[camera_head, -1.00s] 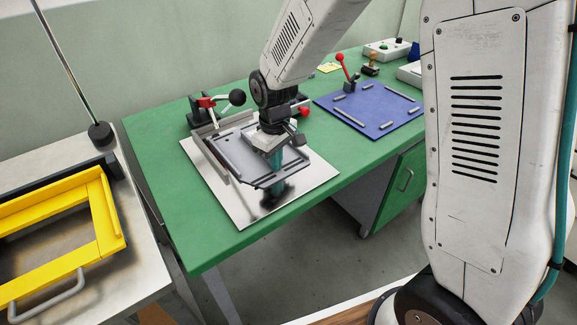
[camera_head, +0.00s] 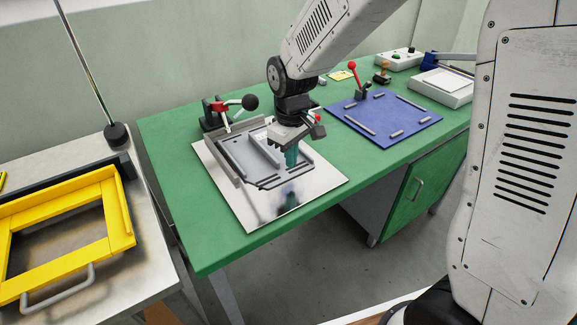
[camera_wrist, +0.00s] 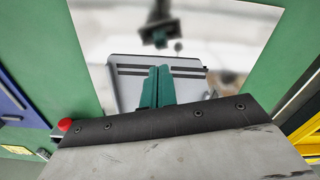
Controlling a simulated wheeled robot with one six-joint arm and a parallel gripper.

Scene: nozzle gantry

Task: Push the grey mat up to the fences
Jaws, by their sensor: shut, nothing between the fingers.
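The grey mat (camera_head: 237,154) lies on a shiny plate (camera_head: 225,196) on the green table. Dark slots run along its near edge. Metal fences (camera_head: 222,165) stand along the mat's left and back sides. The mat lies close to them; I cannot tell whether it touches. My gripper (camera_head: 291,161) has teal fingers, shut and empty, over the mat's right part. In the wrist view the shut fingers (camera_wrist: 158,88) show in front of the mat (camera_wrist: 128,92), with the shiny plate (camera_wrist: 225,40) beyond. My gripper hides part of the mat and the back fence.
A toggle clamp (camera_head: 222,113) with a black knob stands behind the fences. A blue board (camera_head: 385,125) with a red-knobbed lever (camera_head: 355,75) lies to the right. A yellow frame (camera_head: 70,255) lies on the left bench. The table's near edge is clear.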

